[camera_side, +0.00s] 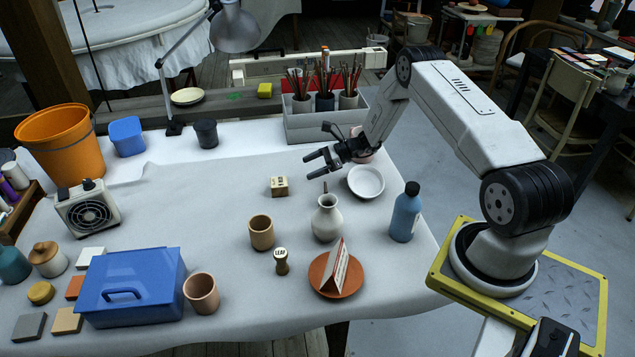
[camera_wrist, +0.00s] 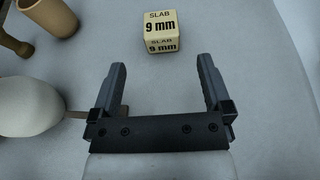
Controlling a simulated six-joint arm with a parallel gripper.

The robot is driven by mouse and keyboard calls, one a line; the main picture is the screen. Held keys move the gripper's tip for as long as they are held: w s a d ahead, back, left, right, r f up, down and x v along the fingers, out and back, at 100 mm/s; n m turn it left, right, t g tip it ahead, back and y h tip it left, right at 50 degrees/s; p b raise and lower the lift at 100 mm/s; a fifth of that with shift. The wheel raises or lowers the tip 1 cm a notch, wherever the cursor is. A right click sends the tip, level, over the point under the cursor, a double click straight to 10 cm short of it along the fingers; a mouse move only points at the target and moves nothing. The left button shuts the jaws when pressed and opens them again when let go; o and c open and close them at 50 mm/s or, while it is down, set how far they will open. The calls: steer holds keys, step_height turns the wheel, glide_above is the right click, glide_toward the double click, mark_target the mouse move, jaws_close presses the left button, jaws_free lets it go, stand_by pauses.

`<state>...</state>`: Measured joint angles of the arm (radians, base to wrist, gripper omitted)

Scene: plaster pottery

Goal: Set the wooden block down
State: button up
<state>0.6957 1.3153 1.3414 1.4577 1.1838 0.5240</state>
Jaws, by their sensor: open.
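The small wooden block (camera_side: 279,187) sits on the white cloth-covered table in the side view. In the wrist view the wooden block (camera_wrist: 161,32) reads "SLAB 9 mm" on its top and front faces. My gripper (camera_side: 314,164) is open and empty, above the table to the right of the block in the side view. In the wrist view my gripper (camera_wrist: 163,76) has its two fingers apart, with the block beyond the fingertips and not between them.
A white vase (camera_side: 327,218) stands close by and shows at the left in the wrist view (camera_wrist: 30,105). A tan cup (camera_side: 261,232), a white bowl (camera_side: 366,182) and a blue bottle (camera_side: 405,212) stand around. The table left of the block is clear.

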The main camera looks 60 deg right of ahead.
steer(key=shift+s+d+r, duration=0.2)
steer(key=shift+s+d, duration=0.1)
stand_by(0.4)
steer(key=shift+a+r+n+g, duration=0.25)
steer(key=shift+a+n+g, duration=0.05)
steer(key=shift+a, duration=0.2)
steer(key=s+a+r+n+g+h, duration=0.2)
steer(key=s+a+r+n+g, duration=0.2)
steer(key=a+n, duration=0.2)
steer(key=s+a+r+n+g+h, duration=0.1)
steer(key=s+a+r+n+g, duration=0.35)
steer(key=a, duration=0.25)
steer(key=s+a+r+n+t+h, duration=0.1)
steer(key=s+a+r+n+h, duration=0.2)
steer(key=s+n, duration=0.3)
steer(key=s+a+r+n+t+h, duration=0.1)
steer(key=s+a+r+n+h, duration=0.2)
steer(key=n, duration=0.7)
steer(key=s+a+r, duration=0.1)
steer(key=s+r, duration=0.1)
steer(key=s, duration=0.1)
steer(key=shift+s+r+h, duration=0.3)
steer(key=shift+s, duration=0.05)
